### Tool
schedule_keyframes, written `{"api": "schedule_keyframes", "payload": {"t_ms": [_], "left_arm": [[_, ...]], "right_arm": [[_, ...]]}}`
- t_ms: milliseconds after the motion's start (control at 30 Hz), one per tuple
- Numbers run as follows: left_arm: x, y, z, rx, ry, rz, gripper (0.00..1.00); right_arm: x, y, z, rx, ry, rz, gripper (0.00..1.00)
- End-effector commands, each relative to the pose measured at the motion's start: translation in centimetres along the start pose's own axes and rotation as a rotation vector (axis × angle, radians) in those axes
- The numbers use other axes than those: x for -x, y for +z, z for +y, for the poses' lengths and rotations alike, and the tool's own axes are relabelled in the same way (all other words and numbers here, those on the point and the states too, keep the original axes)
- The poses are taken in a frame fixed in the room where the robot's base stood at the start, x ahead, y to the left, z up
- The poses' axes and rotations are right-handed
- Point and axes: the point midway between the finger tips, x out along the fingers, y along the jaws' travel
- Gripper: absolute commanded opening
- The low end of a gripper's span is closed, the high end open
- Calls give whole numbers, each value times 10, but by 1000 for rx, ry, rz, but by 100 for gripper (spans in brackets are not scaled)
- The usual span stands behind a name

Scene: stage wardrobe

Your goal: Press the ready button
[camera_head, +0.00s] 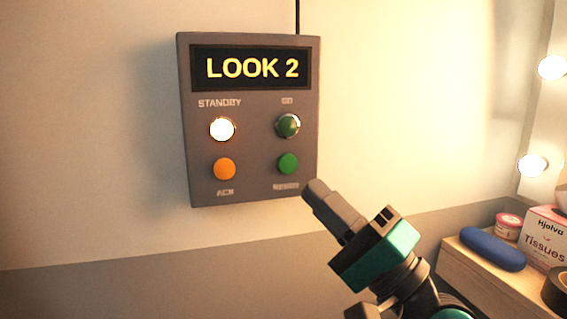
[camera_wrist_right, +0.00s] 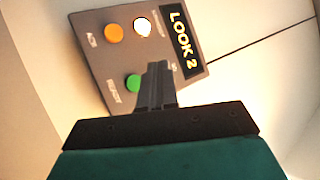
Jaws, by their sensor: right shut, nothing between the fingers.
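A grey wall panel (camera_head: 252,188) carries a display reading "LOOK 2" (camera_head: 252,68). The ready button (camera_head: 288,163) is the green one at the panel's lower right, with a blurred label under it. It also shows in the right wrist view (camera_wrist_right: 133,83), partly behind the fingers. My right gripper (camera_head: 313,188) is shut and empty, its fingertips just below and right of the ready button. I cannot tell whether they touch the panel. My left gripper is not in view.
The standby lamp (camera_head: 222,129) is lit and the go lamp (camera_head: 288,125) is dark green. An orange ACK button (camera_head: 224,169) sits left of the ready button. A shelf (camera_head: 480,283) at right holds a blue case (camera_head: 493,249) and a tissue box (camera_head: 545,238).

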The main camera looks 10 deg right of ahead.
Motion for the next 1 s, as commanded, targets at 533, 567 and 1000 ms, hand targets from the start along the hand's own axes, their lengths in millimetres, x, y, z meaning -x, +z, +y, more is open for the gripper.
{"api": "schedule_keyframes", "payload": {"t_ms": [533,567,1000], "left_arm": [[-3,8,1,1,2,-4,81],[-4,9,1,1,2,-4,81],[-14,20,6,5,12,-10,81]], "right_arm": [[-20,-15,16,4,0,2,0],[-23,-18,18,4,-1,2,0],[-57,-42,44,4,1,1,0]]}}
